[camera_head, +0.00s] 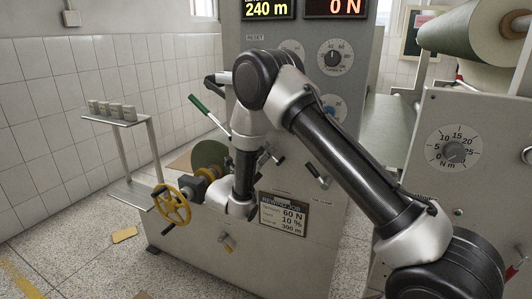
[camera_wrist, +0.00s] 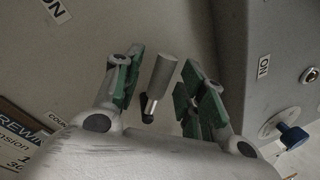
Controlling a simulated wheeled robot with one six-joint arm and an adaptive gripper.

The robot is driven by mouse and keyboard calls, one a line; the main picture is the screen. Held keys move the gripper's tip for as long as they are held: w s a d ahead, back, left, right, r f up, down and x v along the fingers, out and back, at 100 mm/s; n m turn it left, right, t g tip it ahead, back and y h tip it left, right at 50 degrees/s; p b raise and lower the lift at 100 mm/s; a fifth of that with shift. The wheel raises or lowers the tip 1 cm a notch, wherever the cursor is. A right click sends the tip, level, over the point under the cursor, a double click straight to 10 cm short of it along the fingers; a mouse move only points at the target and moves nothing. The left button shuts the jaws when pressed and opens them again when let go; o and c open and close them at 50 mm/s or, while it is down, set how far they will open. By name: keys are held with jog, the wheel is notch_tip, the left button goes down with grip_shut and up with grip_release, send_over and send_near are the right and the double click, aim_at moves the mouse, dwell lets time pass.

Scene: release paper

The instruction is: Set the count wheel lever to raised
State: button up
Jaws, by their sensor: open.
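In the wrist view a grey cylindrical lever handle (camera_wrist: 162,75) on a thin silver stem with a black base stands out from a grey panel. A partly covered label beginning "COUN" (camera_wrist: 58,119) is to its left. My gripper (camera_wrist: 163,67) is open, with green-padded fingers on both sides of the handle. Gaps show between the pads and the handle, so it is not gripped. In the head view my wrist is low in front of the grey machine (camera_head: 300,255), and my arm hides the gripper's fingers.
A yellow handwheel (camera_head: 172,206) is left of my wrist. A green-handled lever (camera_head: 200,104) sticks out above it. A dark-ended lever (camera_head: 317,172) is right of my forearm. In the wrist view a blue knob (camera_wrist: 293,136) is on the panel at right.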

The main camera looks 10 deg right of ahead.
jog(key=v, duration=1)
